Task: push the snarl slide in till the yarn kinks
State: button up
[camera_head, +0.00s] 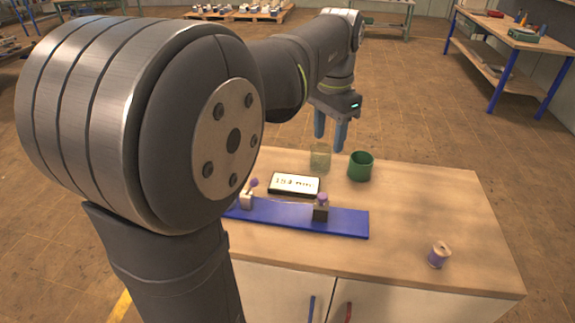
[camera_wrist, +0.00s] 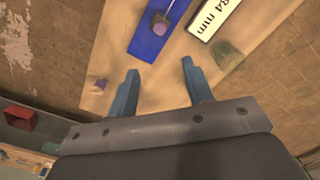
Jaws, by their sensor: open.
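A blue rail (camera_head: 345,222) lies on the workbench and carries two small blocks. The left block (camera_head: 247,200) is pale with a purple knob; the right block (camera_head: 321,212) is dark with a purple top, and I take it for the slide. A thin pale line, seemingly the yarn, runs between them; I cannot tell whether it is kinked. A display (camera_head: 294,184) behind the rail reads about 184 or 194 mm. My gripper (camera_head: 330,132) is open and empty above the bench's back. The wrist view shows the dark block (camera_wrist: 160,24) beyond my open fingers (camera_wrist: 160,69).
A clear glass (camera_head: 320,158) and a green cup (camera_head: 361,167) stand at the bench's back, near my gripper. A spool with purple yarn (camera_head: 438,256) stands at the right front. The bench top (camera_head: 420,205) between cup and spool is clear.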

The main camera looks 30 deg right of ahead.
aim_at(323, 196)
notch_tip(323, 196, down, 17)
jog(key=shift+f, duration=0.2)
dwell(0.3)
